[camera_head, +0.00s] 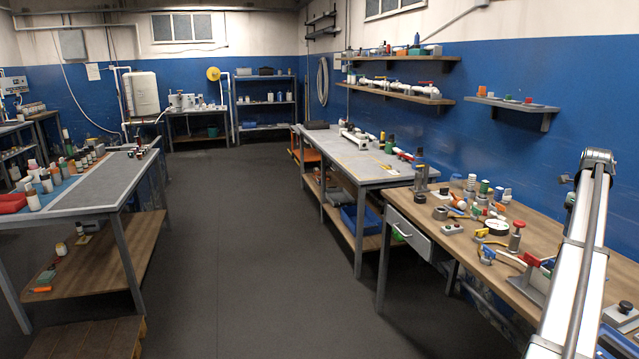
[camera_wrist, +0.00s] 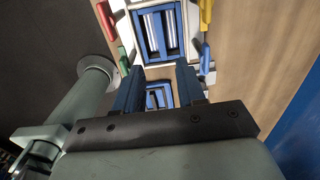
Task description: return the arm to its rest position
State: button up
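My gripper (camera_wrist: 158,82) shows in the wrist view with its two dark blue fingers apart. I see nothing clamped between them. Beyond the fingertips is a white-edged device with a blue frame (camera_wrist: 142,40) around pale bars. I cannot tell how far it is from the fingers. Red and yellow handles sit at its sides. In the head view my white arm rises at the right edge, over the near end of the wooden bench (camera_head: 461,206). My gripper cannot be made out there.
The wooden bench holds several valves, fittings and a round gauge (camera_head: 496,227). A grey-topped table (camera_head: 350,152) stands behind it. Wall shelves (camera_head: 395,92) hang at the right. A table with bottles (camera_head: 95,190) stands at the left. The floor (camera_head: 235,240) between is clear.

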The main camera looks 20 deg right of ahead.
jog(key=w+a+f+n, duration=0.4)
jog(key=w+a+f, duration=0.2)
jog(key=a+f, duration=0.35)
jog(key=w+a+f+n, duration=0.3)
jog(key=w+a+f, duration=0.45)
jog(key=f, duration=0.25)
jog(key=s+a+f+n+g+y, duration=0.2)
jog(key=a+f+n, duration=0.8)
jog(key=a+f, duration=1.7)
jog(key=s+a+f+n+g, duration=0.1)
jog(key=s+a+f+n, duration=0.4)
jog(key=s+a+f, duration=0.5)
jog(key=s+a+f+n+g, duration=0.1)
jog(key=s+a+f+n, duration=0.5)
jog(key=a, duration=0.5)
jog(key=s+a+f+n+g+h, duration=0.1)
jog(key=s+a+n, duration=0.3)
jog(key=s, duration=0.8)
jog(key=s+a+f+n+g+h, duration=0.1)
jog(key=s+a+f+n+g, duration=0.1)
jog(key=s+a, duration=0.5)
jog(key=s+f+n, duration=0.1)
jog(key=s+n, duration=0.1)
jog(key=s, duration=0.4)
jog(key=shift+s+a+f, duration=0.15)
jog(key=shift+s+a, duration=0.15)
jog(key=shift+a, duration=0.1)
